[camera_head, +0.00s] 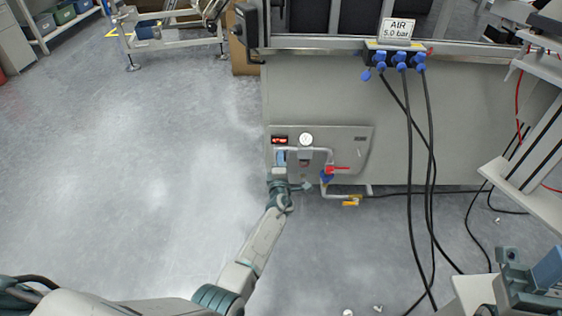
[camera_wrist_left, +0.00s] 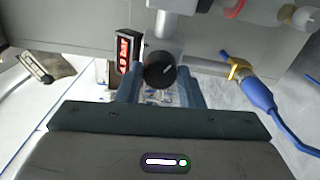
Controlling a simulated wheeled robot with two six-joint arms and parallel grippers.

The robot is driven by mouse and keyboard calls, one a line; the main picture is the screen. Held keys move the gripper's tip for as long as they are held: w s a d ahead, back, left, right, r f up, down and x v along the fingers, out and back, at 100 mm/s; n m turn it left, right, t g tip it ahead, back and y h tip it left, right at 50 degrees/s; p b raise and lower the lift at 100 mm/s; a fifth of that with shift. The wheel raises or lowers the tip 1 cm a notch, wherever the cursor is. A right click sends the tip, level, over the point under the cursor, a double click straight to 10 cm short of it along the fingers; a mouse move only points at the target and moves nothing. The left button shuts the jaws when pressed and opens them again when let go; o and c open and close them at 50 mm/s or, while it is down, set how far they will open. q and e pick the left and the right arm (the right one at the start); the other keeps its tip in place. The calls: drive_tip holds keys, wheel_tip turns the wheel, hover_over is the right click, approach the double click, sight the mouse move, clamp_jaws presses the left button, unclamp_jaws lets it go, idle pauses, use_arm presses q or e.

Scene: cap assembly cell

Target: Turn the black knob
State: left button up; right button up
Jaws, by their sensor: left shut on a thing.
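The black knob (camera_wrist_left: 159,75) is round, with a pale pointer mark toward its upper right in the left wrist view. It sits between the two blue-grey fingers of my left gripper (camera_wrist_left: 159,86), which is shut on it. In the head view my left gripper (camera_head: 290,166) is at the left part of the grey panel (camera_head: 350,140), below a round gauge (camera_head: 306,139). The knob cannot be made out there.
A red-lit display (camera_wrist_left: 125,50) is beside the knob. Pipes with a red-handled valve (camera_head: 337,168) and a yellow-handled valve (camera_head: 351,201) are right of my gripper. Black hoses (camera_head: 409,150) hang farther right from blue connectors. The floor at left is clear.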

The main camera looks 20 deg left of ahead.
idle(0.3)
use_arm(q)
drive_tip(key=o, duration=1)
drive_tip(key=p+v, duration=0.3)
drive_tip(key=v, duration=0.8)
